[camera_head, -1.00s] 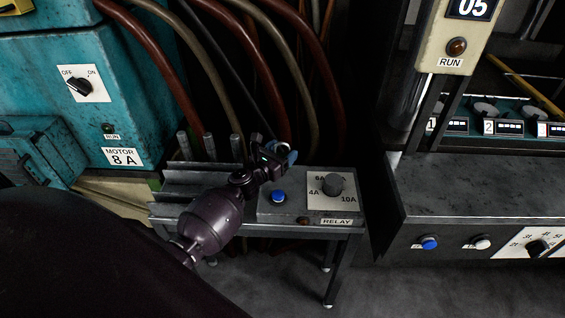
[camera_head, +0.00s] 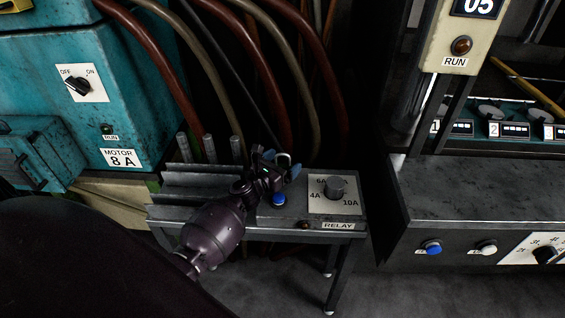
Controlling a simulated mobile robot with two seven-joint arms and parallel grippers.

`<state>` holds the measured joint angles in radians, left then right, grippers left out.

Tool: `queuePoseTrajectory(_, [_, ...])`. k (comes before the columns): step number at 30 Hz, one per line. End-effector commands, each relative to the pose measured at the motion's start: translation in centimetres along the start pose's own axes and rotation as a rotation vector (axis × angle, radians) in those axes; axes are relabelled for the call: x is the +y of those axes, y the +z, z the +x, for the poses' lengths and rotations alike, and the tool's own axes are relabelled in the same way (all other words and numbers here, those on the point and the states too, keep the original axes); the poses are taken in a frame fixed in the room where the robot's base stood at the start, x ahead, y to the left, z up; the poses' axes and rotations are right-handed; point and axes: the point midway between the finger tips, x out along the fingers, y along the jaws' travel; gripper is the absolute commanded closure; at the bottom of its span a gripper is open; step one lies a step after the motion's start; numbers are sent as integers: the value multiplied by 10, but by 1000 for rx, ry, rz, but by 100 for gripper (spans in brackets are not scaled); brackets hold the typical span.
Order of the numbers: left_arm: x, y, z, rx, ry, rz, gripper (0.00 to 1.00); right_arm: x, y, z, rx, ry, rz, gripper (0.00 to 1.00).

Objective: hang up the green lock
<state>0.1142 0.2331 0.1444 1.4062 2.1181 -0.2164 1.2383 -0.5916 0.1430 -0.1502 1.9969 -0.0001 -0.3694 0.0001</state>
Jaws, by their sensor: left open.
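My left gripper (camera_head: 277,162) is open above the back left of the relay box, just behind its blue button (camera_head: 279,199). Its blue fingertips are spread apart. A small pale, greenish loop (camera_head: 284,157) shows between and just behind the fingertips; it may be the shackle of the green lock, but it is too small and too covered to tell. No lock body shows clearly. My right gripper is not in view.
The relay box (camera_head: 338,226) has a grey dial (camera_head: 335,186) on a low metal stand. Upright grey posts (camera_head: 209,149) and thick hoses (camera_head: 270,85) stand behind. A teal motor cabinet (camera_head: 60,70) is at left, a grey console (camera_head: 480,190) at right.

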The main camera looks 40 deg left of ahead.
Motion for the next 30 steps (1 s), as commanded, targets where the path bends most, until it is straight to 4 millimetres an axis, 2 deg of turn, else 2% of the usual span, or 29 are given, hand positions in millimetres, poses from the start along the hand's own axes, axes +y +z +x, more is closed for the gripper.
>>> queuePoseTrajectory(7, [0,6,0,-1,0,0,7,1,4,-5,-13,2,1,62])
queuePoseTrajectory(11, [0,3,-17,2,1,1,7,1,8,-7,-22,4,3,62])
queuePoseTrajectory(21, [0,2,-64,2,2,1,7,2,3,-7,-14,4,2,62])
queuePoseTrajectory(30, [0,3,-76,1,0,-1,7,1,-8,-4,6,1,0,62])
